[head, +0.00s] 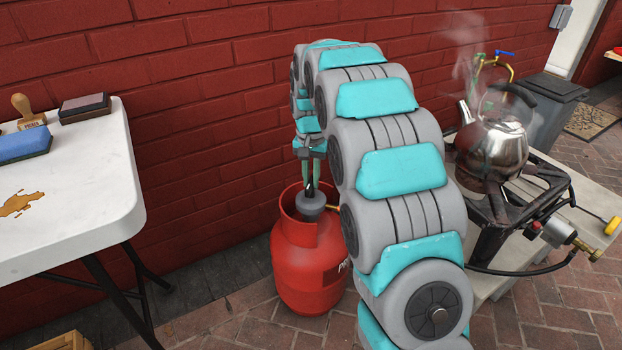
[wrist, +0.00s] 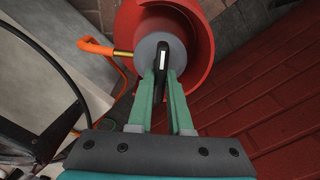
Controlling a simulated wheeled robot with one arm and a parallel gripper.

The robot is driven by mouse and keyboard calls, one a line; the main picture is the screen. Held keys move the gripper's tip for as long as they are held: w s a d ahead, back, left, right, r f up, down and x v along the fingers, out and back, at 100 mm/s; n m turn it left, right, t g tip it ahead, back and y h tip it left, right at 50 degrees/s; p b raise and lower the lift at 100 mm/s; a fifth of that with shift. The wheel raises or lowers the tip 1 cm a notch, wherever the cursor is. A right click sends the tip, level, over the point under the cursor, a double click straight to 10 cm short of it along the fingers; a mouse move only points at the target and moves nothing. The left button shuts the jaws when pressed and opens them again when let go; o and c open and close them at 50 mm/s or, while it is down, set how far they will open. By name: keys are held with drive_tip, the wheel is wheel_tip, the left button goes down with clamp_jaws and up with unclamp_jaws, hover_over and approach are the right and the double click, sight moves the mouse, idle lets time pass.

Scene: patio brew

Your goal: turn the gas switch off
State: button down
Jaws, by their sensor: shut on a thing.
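The red gas bottle (head: 303,268) stands on the bricks by the wall. A grey round regulator (head: 311,203) sits inside its collar. The gas switch (wrist: 163,52), a black lever with a white stripe, lies across the regulator top in the wrist view. My gripper (head: 310,184) points down over the regulator. In the wrist view its green fingers (wrist: 163,80) are shut on the near part of the switch. My arm hides part of the bottle's right side in the head view.
An orange hose (wrist: 97,46) leaves the regulator through a brass fitting. A steaming kettle (head: 492,148) stands on a burner (head: 490,228) to the right. A white table (head: 90,200) with stamps and a brown spill is at left. The brick wall is close behind.

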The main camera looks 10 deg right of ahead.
sight(311, 180)
idle(0.3)
drive_tip(key=c, duration=0.8)
unclamp_jaws()
drive_tip(key=shift+c, duration=0.2)
drive_tip(key=shift+r, duration=0.1)
wheel_tip(311, 180, up, 7)
drive_tip(key=shift+r, duration=0.3)
